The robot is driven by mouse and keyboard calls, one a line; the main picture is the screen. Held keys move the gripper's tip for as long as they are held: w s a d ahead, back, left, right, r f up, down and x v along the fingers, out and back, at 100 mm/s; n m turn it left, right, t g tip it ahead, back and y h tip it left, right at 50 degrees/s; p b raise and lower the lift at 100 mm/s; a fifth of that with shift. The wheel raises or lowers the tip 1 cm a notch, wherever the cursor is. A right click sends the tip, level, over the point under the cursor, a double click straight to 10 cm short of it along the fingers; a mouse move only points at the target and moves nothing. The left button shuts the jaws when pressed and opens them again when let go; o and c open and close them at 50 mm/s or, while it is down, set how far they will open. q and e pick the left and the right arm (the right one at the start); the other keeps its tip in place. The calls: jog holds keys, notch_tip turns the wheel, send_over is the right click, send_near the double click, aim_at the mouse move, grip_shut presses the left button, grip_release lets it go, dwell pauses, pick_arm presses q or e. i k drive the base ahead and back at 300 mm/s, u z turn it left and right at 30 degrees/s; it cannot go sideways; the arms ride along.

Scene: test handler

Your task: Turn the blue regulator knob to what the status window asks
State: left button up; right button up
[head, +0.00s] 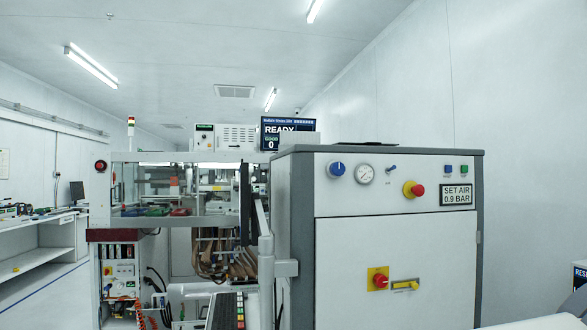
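The blue regulator knob (337,169) is on the upper left of the white front panel of a grey-edged cabinet in the head view. A small round pressure gauge (364,174) sits just right of it; its needle is too small to read. The status window (457,195) at the panel's right side reads "SET AIR 0.9 BAR". Neither of my grippers is in view, and nothing touches the knob.
A small toggle switch (391,169) and a red button on a yellow base (413,189) share the panel. Below is a red and yellow rotary switch (378,279) beside a yellow handle (405,285). A monitor edge (262,225) and keyboard (227,311) stand left of the cabinet.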

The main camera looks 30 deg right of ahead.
aim_at(336, 169)
jog(key=z, duration=0.55)
jog(key=i, duration=0.5)
jog(key=z, duration=0.5)
